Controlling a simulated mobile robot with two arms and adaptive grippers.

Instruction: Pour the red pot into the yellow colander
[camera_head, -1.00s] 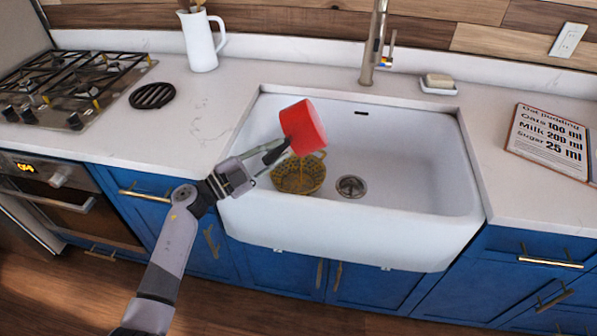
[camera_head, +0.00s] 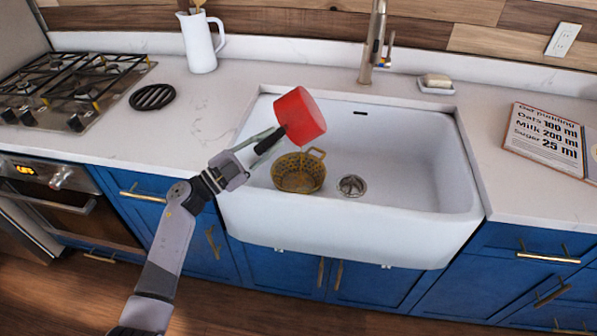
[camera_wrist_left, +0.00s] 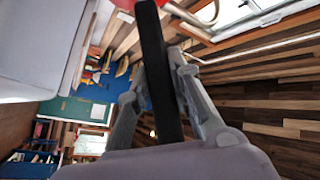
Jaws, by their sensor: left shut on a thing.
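The red pot (camera_head: 300,116) is held tilted above the sink, over and slightly behind the yellow colander. My left gripper (camera_head: 258,147) is shut on the pot's dark handle, which also shows between the fingers in the left wrist view (camera_wrist_left: 158,75). Only a sliver of the red pot shows at the top of that view. The yellow colander (camera_head: 298,173) stands upright on the sink floor at the front left, below the pot. No stream shows between pot and colander now. The pot's inside is hidden. My right gripper is not in view.
The white sink (camera_head: 400,185) has a drain (camera_head: 351,186) right of the colander and a tap (camera_head: 375,45) behind. A soap dish (camera_head: 436,86) and recipe board (camera_head: 548,140) are at right. A white jug (camera_head: 198,42), black trivet (camera_head: 152,97) and stove (camera_head: 65,85) are at left.

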